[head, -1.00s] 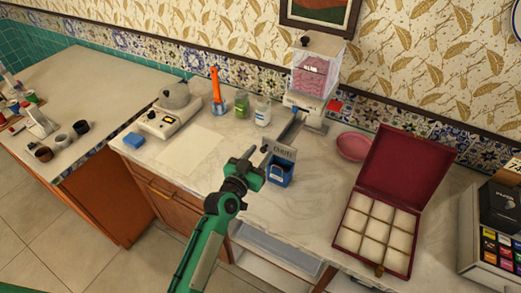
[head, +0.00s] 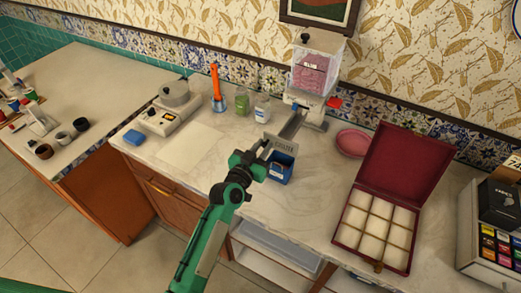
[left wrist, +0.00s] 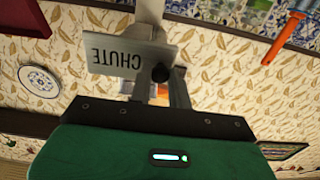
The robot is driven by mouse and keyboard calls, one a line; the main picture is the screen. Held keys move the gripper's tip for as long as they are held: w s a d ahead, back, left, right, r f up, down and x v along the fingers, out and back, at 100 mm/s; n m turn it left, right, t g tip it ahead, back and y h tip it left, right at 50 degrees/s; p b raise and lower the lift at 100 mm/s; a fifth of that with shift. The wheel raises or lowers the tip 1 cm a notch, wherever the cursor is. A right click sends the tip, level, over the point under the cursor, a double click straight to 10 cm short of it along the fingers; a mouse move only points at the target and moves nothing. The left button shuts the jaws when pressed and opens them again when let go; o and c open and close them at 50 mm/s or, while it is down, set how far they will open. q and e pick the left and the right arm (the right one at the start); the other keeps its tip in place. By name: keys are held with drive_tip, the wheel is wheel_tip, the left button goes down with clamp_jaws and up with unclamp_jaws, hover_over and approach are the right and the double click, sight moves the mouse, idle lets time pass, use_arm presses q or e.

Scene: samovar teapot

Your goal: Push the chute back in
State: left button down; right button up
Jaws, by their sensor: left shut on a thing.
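The chute (head: 292,124) is a grey metal trough sticking out from the foot of the pink-filled dispenser (head: 314,75) toward the counter's front. A grey plate lettered CHUTE (head: 286,147) stands at its outer end; it also shows upside down in the left wrist view (left wrist: 118,58). A black knob (left wrist: 160,73) sits by the plate's edge, between my finger bars. My left gripper (head: 264,153) is at the plate's left side, shut on the knob; the exact contact is partly hidden. My right gripper is not in view.
A blue open box (head: 281,170) stands under the chute's outer end, close to my gripper. A pink bowl (head: 354,143) and an open red compartment box (head: 376,231) are to the right.

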use_arm(q)
drive_tip(key=b+x, duration=0.3)
drive_tip(key=x, duration=0.7)
drive_tip(key=shift+w, duration=0.35)
drive_tip(key=shift+d, duration=0.1)
drive_tip(key=c, duration=1.3)
unclamp_jaws()
drive_tip(key=shift+s, duration=0.1)
drive_tip(key=b+v, duration=0.2)
drive_tip(key=v, duration=1)
drive_tip(key=shift+s+f+b, duration=0.1)
drive_tip(key=shift+s+b, duration=0.1)
drive_tip(key=shift+b, duration=0.15)
drive_tip(key=shift+s+a, duration=0.35)
drive_tip(key=shift+s, duration=0.25)
